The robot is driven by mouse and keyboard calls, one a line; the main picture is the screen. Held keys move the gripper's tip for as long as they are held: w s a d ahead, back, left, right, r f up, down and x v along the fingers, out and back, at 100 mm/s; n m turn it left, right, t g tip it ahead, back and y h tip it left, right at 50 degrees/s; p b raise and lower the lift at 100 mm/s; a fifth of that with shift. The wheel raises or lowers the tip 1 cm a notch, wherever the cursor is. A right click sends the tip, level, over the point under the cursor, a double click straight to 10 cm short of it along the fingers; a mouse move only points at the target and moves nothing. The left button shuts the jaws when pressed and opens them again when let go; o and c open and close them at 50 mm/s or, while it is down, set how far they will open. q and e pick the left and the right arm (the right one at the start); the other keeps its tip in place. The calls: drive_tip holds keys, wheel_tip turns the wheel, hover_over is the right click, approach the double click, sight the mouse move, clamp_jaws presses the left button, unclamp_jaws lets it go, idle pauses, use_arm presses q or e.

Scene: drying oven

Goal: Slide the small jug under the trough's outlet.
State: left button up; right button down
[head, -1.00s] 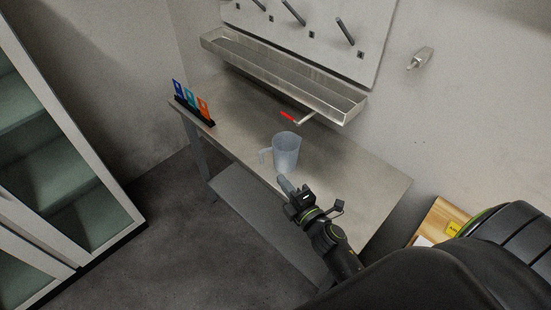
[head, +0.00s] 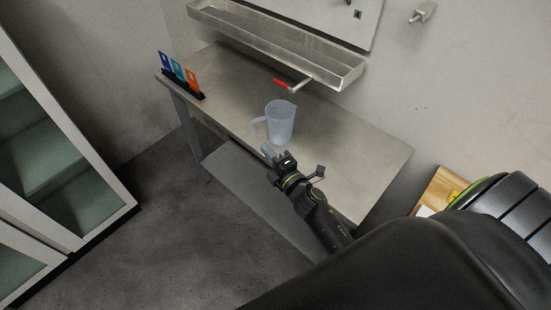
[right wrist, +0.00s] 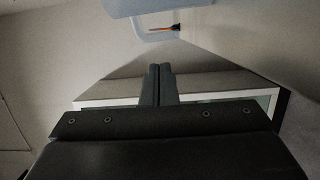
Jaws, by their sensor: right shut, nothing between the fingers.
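The small translucent jug (head: 280,124) stands upright on the metal table, its handle to the left. The metal trough (head: 345,78) is on the wall above the table's back. Whether the fingertips touch the jug cannot be told. In the right wrist view the shut fingers (right wrist: 158,72) point towards the jug (right wrist: 150,7), which is cut off at the top. My left gripper is not in view.
A holder with blue, teal and orange cards (head: 180,78) stands at the table's left end. The table (head: 365,150) is clear right of the jug. A glass-fronted cabinet (head: 60,150) stands at left. A wooden board (head: 436,190) is at right.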

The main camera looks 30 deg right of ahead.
sight(269, 135)
drive_tip(key=w+d, duration=0.1)
drive_tip(key=w, duration=0.1)
drive_tip(key=w+d, duration=0.2)
drive_tip(key=w, duration=0.1)
drive_tip(key=shift+w+b, duration=0.35)
drive_tip(key=shift+b, duration=0.05)
drive_tip(key=shift+w+d, duration=0.1)
drive_tip(key=shift+d, duration=0.1)
drive_tip(key=w+d+b, duration=0.1)
drive_tip(key=d, duration=0.4)
drive_tip(key=w+d+b, duration=0.2)
drive_tip(key=d, duration=0.3)
drive_tip(key=w+d+b, duration=0.2)
drive_tip(key=d, duration=0.3)
drive_tip(key=shift+w+d+f, duration=0.1)
drive_tip(key=shift+w+d, duration=0.15)
drive_tip(key=shift+d, duration=0.15)
drive_tip(key=shift+w+d, duration=0.1)
drive_tip(key=shift+d, duration=0.2)
drive_tip(key=shift+a, duration=0.1)
